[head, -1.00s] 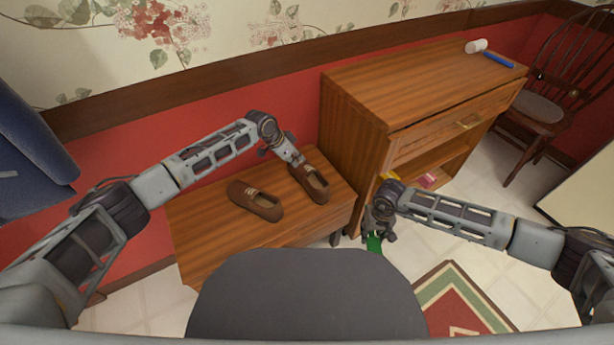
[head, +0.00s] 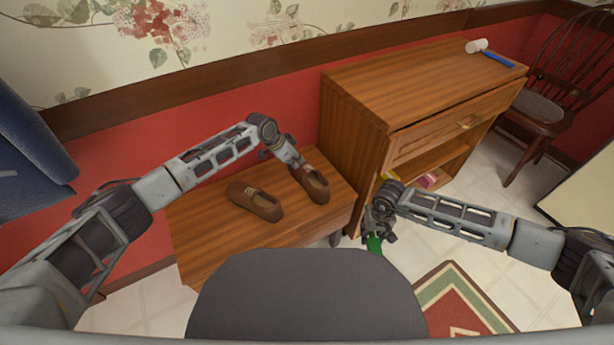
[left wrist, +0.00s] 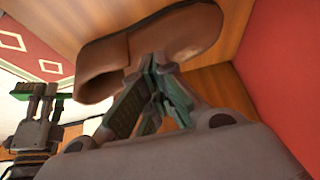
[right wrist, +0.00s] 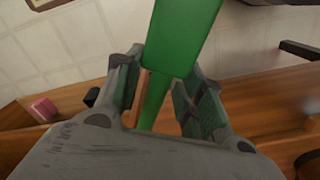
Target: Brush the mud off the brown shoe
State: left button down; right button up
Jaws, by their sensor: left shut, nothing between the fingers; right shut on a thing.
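Two brown shoes stand on the low wooden bench (head: 215,240). The left shoe (head: 256,200) stands alone near the middle. The right shoe (head: 313,184) is beside my left gripper (head: 297,163), and it also shows large in the left wrist view (left wrist: 150,45). My left gripper is shut and empty, its fingertips close against this shoe; I cannot tell if they touch. No mud is clear on the visible sides. My right gripper (head: 378,228) is shut on a green brush (head: 374,243), held in front of the bench's right end.
A wooden cabinet (head: 420,85) with an open shelf stands right of the bench. A blue item (head: 498,60) and a white roll (head: 476,46) lie on top; a pink item (head: 428,181) is on the shelf. A chair (head: 545,105) stands far right.

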aim_at(300, 170)
pick_arm(q)
jog(key=shift+f+b, duration=0.55)
jog(key=shift+f, duration=1.1)
pick_arm(e)
jog(key=shift+f, duration=0.6)
dwell(0.4)
pick_arm(q)
jog(key=shift+r, duration=0.1)
pick_arm(e)
jog(key=shift+r, duration=0.15)
